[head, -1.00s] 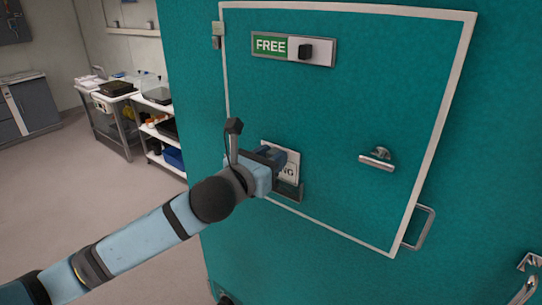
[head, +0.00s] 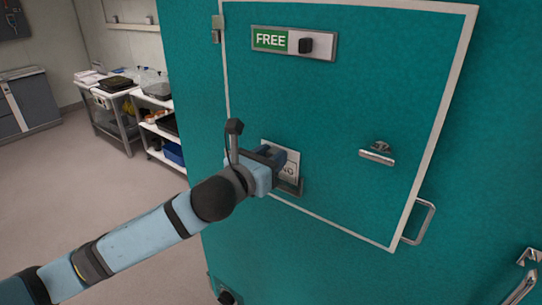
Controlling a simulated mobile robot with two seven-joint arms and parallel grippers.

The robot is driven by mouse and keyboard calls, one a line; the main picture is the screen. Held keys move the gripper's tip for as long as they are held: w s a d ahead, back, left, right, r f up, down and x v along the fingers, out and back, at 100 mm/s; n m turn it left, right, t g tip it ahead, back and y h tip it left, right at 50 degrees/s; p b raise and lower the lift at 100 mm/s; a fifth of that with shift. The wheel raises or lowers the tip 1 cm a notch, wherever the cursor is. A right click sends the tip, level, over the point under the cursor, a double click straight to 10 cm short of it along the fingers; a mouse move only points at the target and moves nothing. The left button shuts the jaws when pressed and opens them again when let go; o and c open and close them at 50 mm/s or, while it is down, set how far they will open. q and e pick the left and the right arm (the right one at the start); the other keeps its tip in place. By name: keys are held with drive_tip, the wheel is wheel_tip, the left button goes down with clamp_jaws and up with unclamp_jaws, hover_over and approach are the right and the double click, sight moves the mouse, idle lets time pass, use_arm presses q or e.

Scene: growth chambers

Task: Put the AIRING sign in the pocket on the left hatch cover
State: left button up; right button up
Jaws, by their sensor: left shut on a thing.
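The AIRING sign (head: 291,158) is a white plate, and only the end of its lettering shows. My left gripper (head: 274,158) is shut on it at the hatch cover. The teal hatch cover (head: 330,105) has a pale border. The grey pocket (head: 291,187) sits low on the cover, and the sign's lower edge is at or in it; my gripper partly hides this, so I cannot tell how deep the sign sits. My right gripper is not in view.
A green FREE slider plate (head: 292,42) is above on the cover. A metal handle (head: 378,153) is to the right, and a bar handle (head: 420,222) is beyond the border. A bench with trays (head: 115,90) stands at the left, with open floor before it.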

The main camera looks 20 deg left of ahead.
use_arm(q)
drive_tip(key=shift+f, duration=0.25)
drive_tip(key=shift+f, duration=0.25)
drive_tip(key=shift+f, duration=0.35)
idle(0.7)
drive_tip(key=o, duration=1)
drive_tip(key=p+v, duration=0.1)
drive_tip(key=v, duration=0.6)
drive_tip(key=shift+s+p, duration=0.25)
drive_tip(key=shift+p, duration=0.1)
